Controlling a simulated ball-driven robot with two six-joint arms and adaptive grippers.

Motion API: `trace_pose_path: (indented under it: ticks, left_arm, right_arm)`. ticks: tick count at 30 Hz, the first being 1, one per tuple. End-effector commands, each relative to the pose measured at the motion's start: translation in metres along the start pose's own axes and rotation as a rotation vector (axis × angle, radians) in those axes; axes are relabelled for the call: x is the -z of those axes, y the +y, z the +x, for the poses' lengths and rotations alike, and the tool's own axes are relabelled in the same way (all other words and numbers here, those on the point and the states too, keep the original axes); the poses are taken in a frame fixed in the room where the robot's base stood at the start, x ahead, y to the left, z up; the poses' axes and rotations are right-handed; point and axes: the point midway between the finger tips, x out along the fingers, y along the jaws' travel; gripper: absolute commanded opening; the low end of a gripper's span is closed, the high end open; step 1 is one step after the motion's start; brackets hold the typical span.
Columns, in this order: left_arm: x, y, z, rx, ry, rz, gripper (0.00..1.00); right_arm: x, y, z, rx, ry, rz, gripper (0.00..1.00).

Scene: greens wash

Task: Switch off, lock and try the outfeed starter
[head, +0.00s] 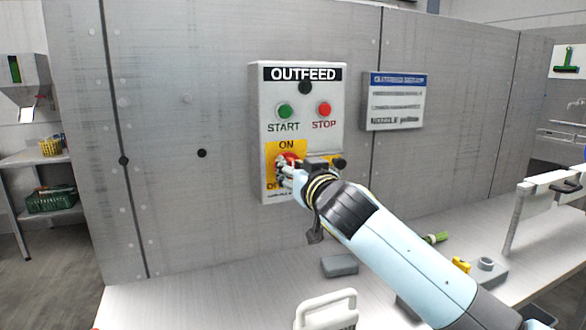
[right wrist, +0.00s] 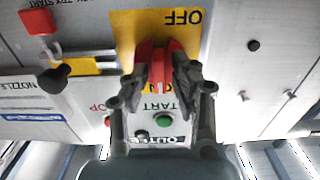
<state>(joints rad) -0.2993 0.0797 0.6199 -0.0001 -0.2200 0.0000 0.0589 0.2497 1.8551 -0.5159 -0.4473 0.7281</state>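The outfeed starter (head: 253,130) is a pale box on the grey wall, with a green START button (head: 285,111) and a red STOP button (head: 324,109). Below them is a yellow plate (head: 271,150) marked ON above and OFF below. Its red rotary handle (head: 288,158) is partly covered by my right gripper (head: 287,172). In the right wrist view, upside down, the fingers (right wrist: 160,80) flank the red handle (right wrist: 146,53) and appear closed on it. My left gripper is out of view.
A blue-headed notice (head: 396,102) is on the wall to the right. A bracket with a black knob (head: 340,164) sits beside the handle. A grey block (head: 339,266) and a white handle-shaped piece (head: 327,308) are on the bench below. Bare bench lies at left.

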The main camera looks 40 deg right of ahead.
Motion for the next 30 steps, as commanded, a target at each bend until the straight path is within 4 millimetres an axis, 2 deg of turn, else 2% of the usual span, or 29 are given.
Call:
trace_pose_path:
  ticks: [1, 5, 19, 30]
  left_arm:
    - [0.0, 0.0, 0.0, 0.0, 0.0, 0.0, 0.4]
    - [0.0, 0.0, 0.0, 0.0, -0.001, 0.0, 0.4]
    - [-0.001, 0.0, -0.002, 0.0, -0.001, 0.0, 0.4]
    - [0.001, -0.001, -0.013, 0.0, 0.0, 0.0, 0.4]
  right_arm:
    - [0.0, 0.0, 0.0, 0.0, 0.0, 0.0, 0.17]
    - [0.0, 0.0, 0.0, 0.0, 0.0, 0.0, 0.0]
    - [0.0, 0.0, 0.0, 0.0, 0.0, -0.046, 0.0]
    - [0.001, -0.002, 0.0, 0.0, -0.001, -0.306, 0.0]
